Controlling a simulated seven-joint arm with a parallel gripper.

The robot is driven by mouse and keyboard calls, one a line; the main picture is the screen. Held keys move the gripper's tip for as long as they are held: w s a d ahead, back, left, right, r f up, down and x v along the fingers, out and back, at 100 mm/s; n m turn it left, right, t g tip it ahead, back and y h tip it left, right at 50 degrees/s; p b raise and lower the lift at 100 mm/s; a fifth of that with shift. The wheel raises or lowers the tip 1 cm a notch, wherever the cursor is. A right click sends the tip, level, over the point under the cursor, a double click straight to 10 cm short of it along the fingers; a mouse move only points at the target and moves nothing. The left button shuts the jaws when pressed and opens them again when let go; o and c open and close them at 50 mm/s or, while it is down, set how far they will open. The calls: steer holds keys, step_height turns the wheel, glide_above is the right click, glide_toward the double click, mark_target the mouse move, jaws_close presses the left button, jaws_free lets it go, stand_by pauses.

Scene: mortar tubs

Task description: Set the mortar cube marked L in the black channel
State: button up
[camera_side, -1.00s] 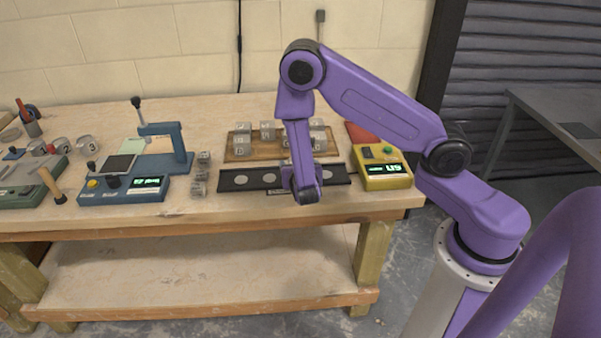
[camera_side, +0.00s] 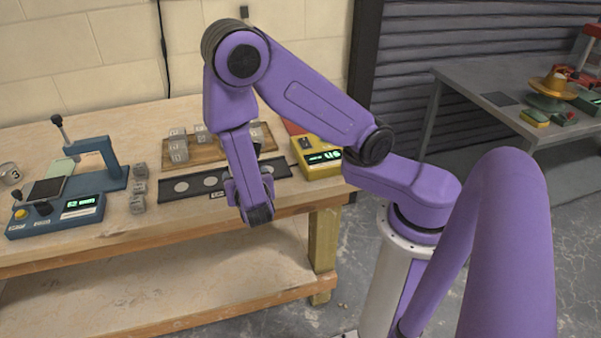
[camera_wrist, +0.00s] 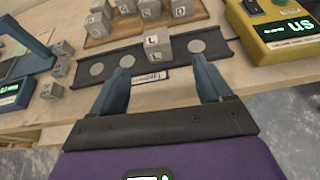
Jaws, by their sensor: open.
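The mortar cube marked L (camera_wrist: 158,49) is grey and sits upright on the black channel (camera_wrist: 125,65), among its pale round discs, in the wrist view. My gripper (camera_wrist: 163,72) is open, with its two blue fingers apart and the cube beyond their tips, not touching it. In the side view my gripper (camera_side: 257,212) hangs by the table's front edge, in front of the black channel (camera_side: 170,191). There the cube on the channel is hidden behind my arm.
Several marked cubes stand on a wooden board (camera_side: 205,154) behind the channel. A yellow meter (camera_side: 321,157) is at the right. A blue tester (camera_side: 60,212) and a short row of small cubes (camera_side: 138,187) are at the left. The front table strip is clear.

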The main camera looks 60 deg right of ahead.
steer(key=s+a+r+m+g+y, duration=0.1)
steer(key=s+r+m+g+y, duration=0.3)
steer(key=s+m, duration=0.3)
steer(key=s+a+r+m+g+y, duration=0.1)
steer(key=s+r+m+g+y, duration=0.4)
steer(key=s, duration=1)
steer(key=shift+r+m+y, duration=0.5)
steer(key=shift+r+m, duration=0.4)
steer(key=shift+w+d, duration=0.1)
